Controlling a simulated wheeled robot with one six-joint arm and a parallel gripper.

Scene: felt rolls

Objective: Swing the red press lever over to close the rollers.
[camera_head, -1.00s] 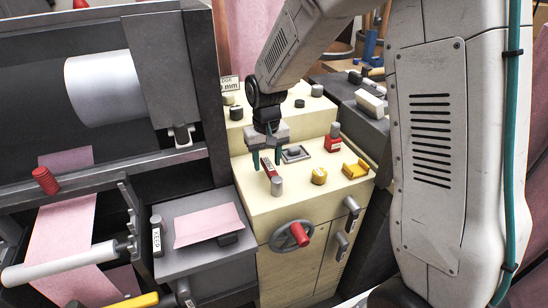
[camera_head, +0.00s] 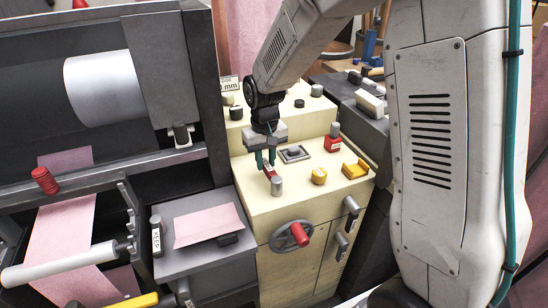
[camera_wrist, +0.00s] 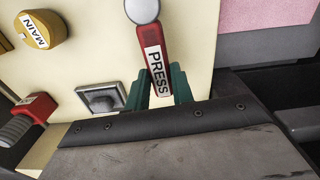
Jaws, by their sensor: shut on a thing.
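The red press lever (camera_head: 267,170) lies on the cream console top (camera_head: 254,202), beside a grey round knob at its near end. In the wrist view the lever (camera_wrist: 148,36) carries a white PRESS label and a round grey end cap (camera_wrist: 142,10). My gripper (camera_head: 266,160) reaches down onto the lever from above. Its green fingers (camera_wrist: 158,88) stand on both sides of the lever's labelled part and are shut on it. The rollers include a white roll (camera_head: 104,87) in the dark machine at left and a pale bar (camera_head: 62,267) below it.
A yellow MAIN knob (camera_head: 318,176), a square grey button (camera_head: 294,153), a red switch (camera_head: 333,138) and a yellow block (camera_head: 355,169) stand close right of the lever. A red-handled wheel (camera_head: 292,236) sits on the console front. A pink sheet (camera_head: 208,225) lies on a grey stand.

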